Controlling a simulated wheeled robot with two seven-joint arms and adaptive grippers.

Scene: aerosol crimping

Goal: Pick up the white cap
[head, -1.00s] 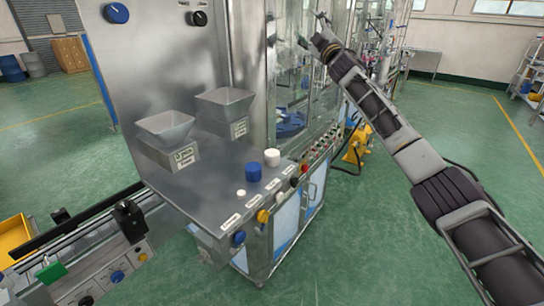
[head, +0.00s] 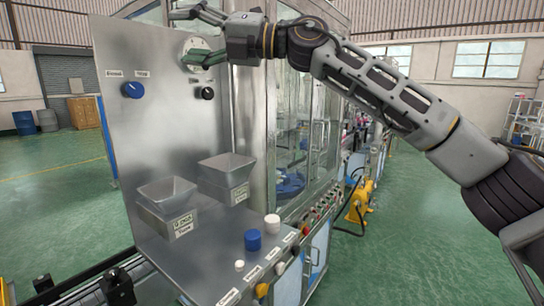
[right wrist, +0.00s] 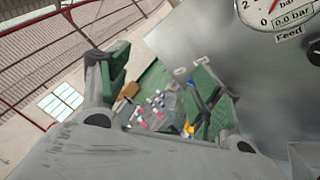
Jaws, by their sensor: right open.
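A smaller white piece (head: 239,265) sits nearer the front left; which white piece the task means is not certain. My right gripper (head: 183,37) is open and empty, high in front of the upright steel panel, well above and left of the caps. Its green-padded fingers also show spread in the right wrist view (right wrist: 160,95), with no cap clearly visible between them. My left gripper is not in view.
Two metal hoppers (head: 167,199) (head: 226,172) stand on the ledge left of the caps. Knobs and buttons line its front edge. A pressure gauge (right wrist: 275,12) on the panel is close to my right gripper. Glass enclosure (head: 300,130) stands behind the ledge.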

